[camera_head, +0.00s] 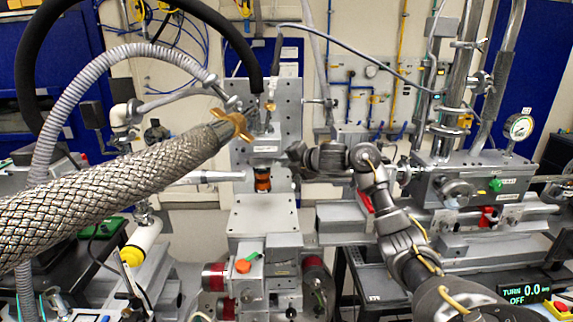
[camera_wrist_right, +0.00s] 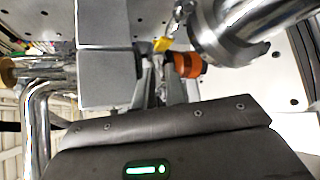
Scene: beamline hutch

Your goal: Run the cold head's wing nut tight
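A brass winged piece (camera_head: 235,122), which looks like a wing nut, shows at the end of a thick braided hose in the head view. An orange-and-black cylinder (camera_head: 262,180) sits in front of the upright grey plate; it also shows in the right wrist view (camera_wrist_right: 188,65). My right gripper (camera_head: 292,153) is beside the plate, to the right of the winged piece and apart from it. In the right wrist view its two fingers (camera_wrist_right: 158,72) stand apart with nothing clearly held. A small yellow piece (camera_wrist_right: 162,45) shows beyond the fingertips; I cannot tell what it is. My left gripper is out of view.
The braided hose (camera_head: 110,185) crosses the left foreground and hides what is behind it. The upright plate (camera_head: 285,110) and its base stand centrally. A grey valve block with a gauge (camera_head: 519,127) stands at right. In the wrist view, chrome pipework (camera_wrist_right: 235,35) is close to the fingers.

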